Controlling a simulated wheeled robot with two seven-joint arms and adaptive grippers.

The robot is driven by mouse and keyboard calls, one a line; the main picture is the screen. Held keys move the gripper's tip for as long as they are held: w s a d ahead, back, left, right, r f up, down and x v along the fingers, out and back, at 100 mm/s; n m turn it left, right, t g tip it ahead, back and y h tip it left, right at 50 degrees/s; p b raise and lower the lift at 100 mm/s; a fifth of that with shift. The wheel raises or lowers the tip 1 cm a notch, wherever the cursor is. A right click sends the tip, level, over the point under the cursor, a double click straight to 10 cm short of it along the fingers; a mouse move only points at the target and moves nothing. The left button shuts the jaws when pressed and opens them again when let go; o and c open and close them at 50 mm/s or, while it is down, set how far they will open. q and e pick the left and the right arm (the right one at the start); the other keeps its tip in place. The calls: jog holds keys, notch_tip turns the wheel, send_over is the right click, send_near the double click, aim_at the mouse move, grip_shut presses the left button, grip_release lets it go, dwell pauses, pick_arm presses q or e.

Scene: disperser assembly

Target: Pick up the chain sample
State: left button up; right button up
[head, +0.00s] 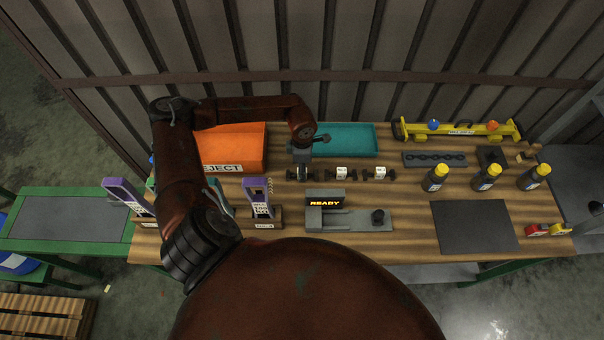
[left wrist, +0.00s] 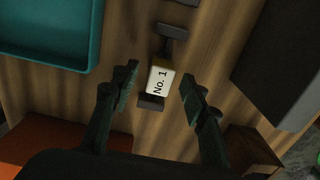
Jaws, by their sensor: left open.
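A row of small chain samples with dark ends and white labels lies mid-table in the head view. The middle sample (head: 342,173) and the right sample (head: 379,173) show clearly; the left one (head: 302,174) is partly covered by my gripper. My left gripper (head: 301,161) is above this left end of the row. In the left wrist view, a sample labelled "No. 1" (left wrist: 160,80) lies between the spread fingers of my left gripper (left wrist: 160,88), which is open and empty. Whether the fingers are down at its height I cannot tell. My right gripper is not in view.
An orange reject bin (head: 235,148) and a teal tray (head: 347,138) stand behind. A grey device reading "READY" (head: 345,217) is in front. Purple stands (head: 258,196), yellow-capped bottles (head: 486,177) and a dark mat (head: 474,227) are nearby.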

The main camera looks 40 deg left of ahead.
pick_arm(q)
notch_tip(320, 180, down, 2)
jog(key=shift+c, duration=0.7)
grip_shut()
